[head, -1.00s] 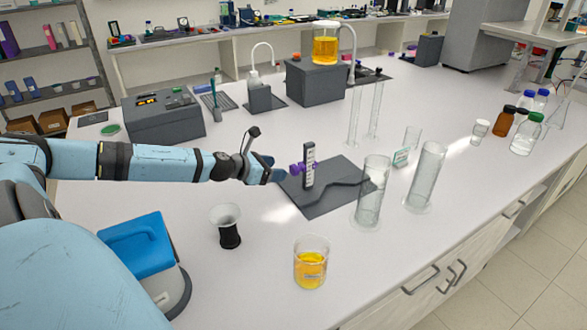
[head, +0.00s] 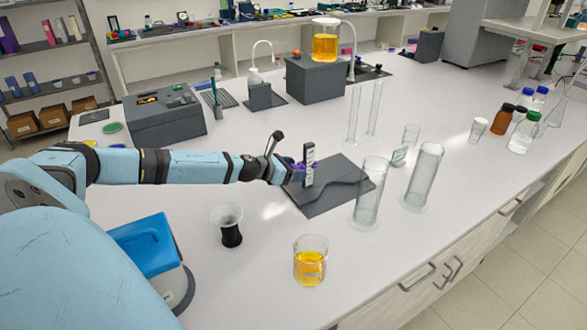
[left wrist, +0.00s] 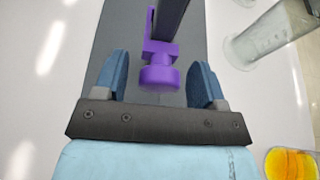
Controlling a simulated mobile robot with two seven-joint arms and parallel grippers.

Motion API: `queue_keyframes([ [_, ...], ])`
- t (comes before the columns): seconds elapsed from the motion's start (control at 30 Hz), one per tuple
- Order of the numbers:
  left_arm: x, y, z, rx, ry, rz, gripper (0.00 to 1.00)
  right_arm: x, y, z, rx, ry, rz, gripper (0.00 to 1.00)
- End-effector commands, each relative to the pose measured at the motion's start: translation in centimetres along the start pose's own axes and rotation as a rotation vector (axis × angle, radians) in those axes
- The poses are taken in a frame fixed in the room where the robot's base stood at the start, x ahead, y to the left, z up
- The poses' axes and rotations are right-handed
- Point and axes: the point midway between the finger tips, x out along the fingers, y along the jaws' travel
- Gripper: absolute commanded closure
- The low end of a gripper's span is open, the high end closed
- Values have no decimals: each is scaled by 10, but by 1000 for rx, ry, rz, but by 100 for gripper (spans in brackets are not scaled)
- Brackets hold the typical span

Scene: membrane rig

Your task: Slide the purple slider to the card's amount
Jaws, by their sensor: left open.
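The purple slider (left wrist: 159,70) sits on an upright dark post with a pale scale (head: 308,165), which stands on a dark grey base plate (head: 318,205). In the left wrist view the slider's round knob lies between the two blue fingers of my left gripper (left wrist: 162,80), with a gap on each side. My left gripper (head: 292,172) is open beside the post and hides most of the slider in the head view. My right gripper is not in view.
Two tall clear cylinders (head: 370,195) (head: 423,178) stand right of the plate. A beaker of orange liquid (head: 310,262), a black-based cup (head: 230,228) and a blue-lidded box (head: 145,250) stand nearer.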

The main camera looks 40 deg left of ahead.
Motion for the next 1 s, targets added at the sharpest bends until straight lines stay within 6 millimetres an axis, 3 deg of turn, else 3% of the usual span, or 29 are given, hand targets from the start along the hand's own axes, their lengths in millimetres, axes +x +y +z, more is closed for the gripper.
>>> queue_keyframes([
  [0.13,0,0,0,0,0,0,36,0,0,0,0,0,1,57],
  [0.17,0,0,0,0,0,0,40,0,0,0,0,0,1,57],
  [0.43,0,0,0,0,0,0,100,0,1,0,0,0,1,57],
  [0.57,1,0,-4,0,0,0,100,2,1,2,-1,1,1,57],
  [0.87,18,-1,-44,0,0,-1,100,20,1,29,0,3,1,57],
  [1.0,19,0,-46,2,1,-1,100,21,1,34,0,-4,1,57],
])
